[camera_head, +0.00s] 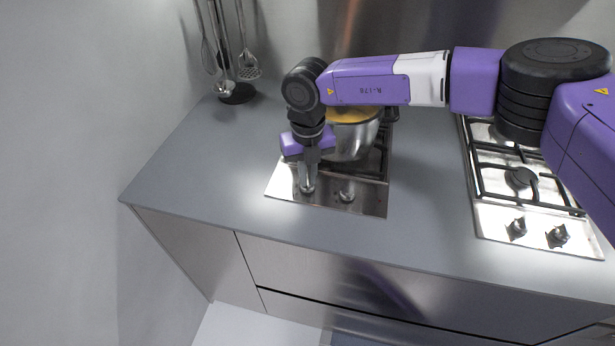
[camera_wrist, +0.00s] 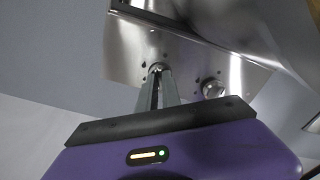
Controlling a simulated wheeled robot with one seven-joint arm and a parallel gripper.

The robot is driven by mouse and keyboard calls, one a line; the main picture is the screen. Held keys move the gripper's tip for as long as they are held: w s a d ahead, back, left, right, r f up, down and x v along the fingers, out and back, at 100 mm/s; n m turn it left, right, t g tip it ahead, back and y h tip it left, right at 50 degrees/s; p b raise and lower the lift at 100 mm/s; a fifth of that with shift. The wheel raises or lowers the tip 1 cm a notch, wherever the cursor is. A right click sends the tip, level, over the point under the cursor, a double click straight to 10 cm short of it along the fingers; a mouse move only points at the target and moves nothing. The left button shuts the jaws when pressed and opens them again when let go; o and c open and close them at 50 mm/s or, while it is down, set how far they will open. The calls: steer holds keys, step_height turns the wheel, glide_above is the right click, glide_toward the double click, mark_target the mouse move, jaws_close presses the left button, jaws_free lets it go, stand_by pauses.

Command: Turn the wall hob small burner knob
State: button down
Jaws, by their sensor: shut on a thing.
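The wall-side hob (camera_head: 364,203) is a steel plate set in the grey counter, with two knobs along its front edge. My gripper (camera_head: 307,187) reaches down from above and is shut on the left knob. The wrist view shows the closed fingertips of my gripper (camera_wrist: 158,78) at that left knob (camera_wrist: 155,68), which they mostly cover. The right knob (camera_head: 347,192) stands free beside it, and it also shows in the wrist view (camera_wrist: 212,88). I cannot tell from markings which burner each knob serves.
A steel pot (camera_head: 350,146) with orange contents stands on the wall-side hob, close behind my gripper. A second hob (camera_head: 493,219) with two knobs lies to the right. Utensils (camera_head: 240,65) hang at the back left. The counter's left end (camera_head: 190,165) is clear.

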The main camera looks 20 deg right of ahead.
steer(key=n+b, duration=0.2)
steer(key=n, duration=0.3)
steer(key=shift+f+n, duration=0.1)
steer(key=shift+n, duration=0.2)
steer(key=shift+n+b, duration=0.55)
steer(key=shift+n, duration=1.55)
steer(key=c, duration=1.5)
jaws_free()
steer(key=shift+r, duration=0.2)
step_height(320, 180, up, 8)
steer(key=shift+f+b, duration=0.2)
steer(key=shift+b, duration=0.45)
